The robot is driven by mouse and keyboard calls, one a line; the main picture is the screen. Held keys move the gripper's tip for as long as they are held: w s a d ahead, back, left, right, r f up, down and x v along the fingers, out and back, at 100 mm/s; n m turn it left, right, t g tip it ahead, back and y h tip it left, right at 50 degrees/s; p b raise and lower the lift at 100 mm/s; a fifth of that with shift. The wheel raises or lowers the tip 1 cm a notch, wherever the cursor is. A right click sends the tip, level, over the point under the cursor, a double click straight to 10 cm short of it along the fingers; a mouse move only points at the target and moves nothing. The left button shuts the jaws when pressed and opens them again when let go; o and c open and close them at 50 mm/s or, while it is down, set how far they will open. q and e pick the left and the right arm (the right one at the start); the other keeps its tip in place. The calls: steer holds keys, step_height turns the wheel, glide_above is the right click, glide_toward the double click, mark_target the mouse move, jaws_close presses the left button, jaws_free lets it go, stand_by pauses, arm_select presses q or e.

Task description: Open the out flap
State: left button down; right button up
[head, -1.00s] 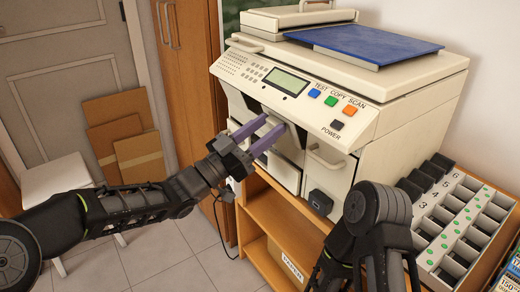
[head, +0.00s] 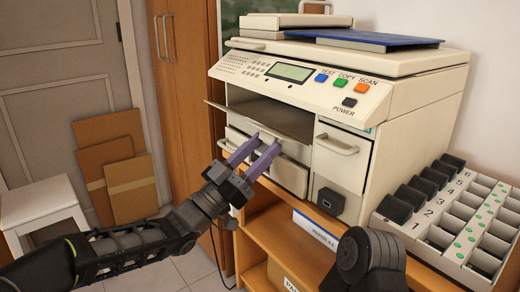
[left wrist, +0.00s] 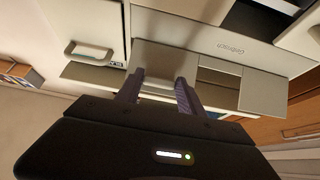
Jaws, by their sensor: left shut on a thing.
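The out flap (head: 268,114) is a wide plate on the front of the pale copier (head: 425,100), below the control panel. It slants outward with a dark gap above it. My left gripper (head: 264,142) is at its front lower edge, coming from below and the left. Its purple fingers are shut on a pale piece at the flap; the exact contact is partly hidden. In the left wrist view, the fingers (left wrist: 160,92) stand on both sides of this pale piece (left wrist: 165,58). My right gripper is out of view; only part of my right arm shows.
A drawer with a handle (head: 337,145) is right of the flap. A wooden shelf (head: 270,230) stands below the copier. A numbered rack (head: 455,215) stands on the right. Cardboard sheets (head: 115,170) and a white stool (head: 42,212) are at the left.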

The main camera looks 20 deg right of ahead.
arm_select(q)
steer(key=shift+d+f, duration=0.25)
steer(key=shift+f, duration=0.4)
steer(key=c, duration=1.1)
jaws_free()
steer(key=shift+d, duration=0.1)
steer(key=shift+o, duration=0.7)
steer(key=shift+w+d, duration=0.1)
steer(key=shift+d, duration=0.05)
steer(key=shift+o, duration=1.2)
steer(key=shift+r, duration=0.25)
steer(key=shift+a, duration=0.25)
steer(key=p+v, duration=0.1)
steer(key=v, duration=0.6)
steer(key=shift+a+f, duration=0.25)
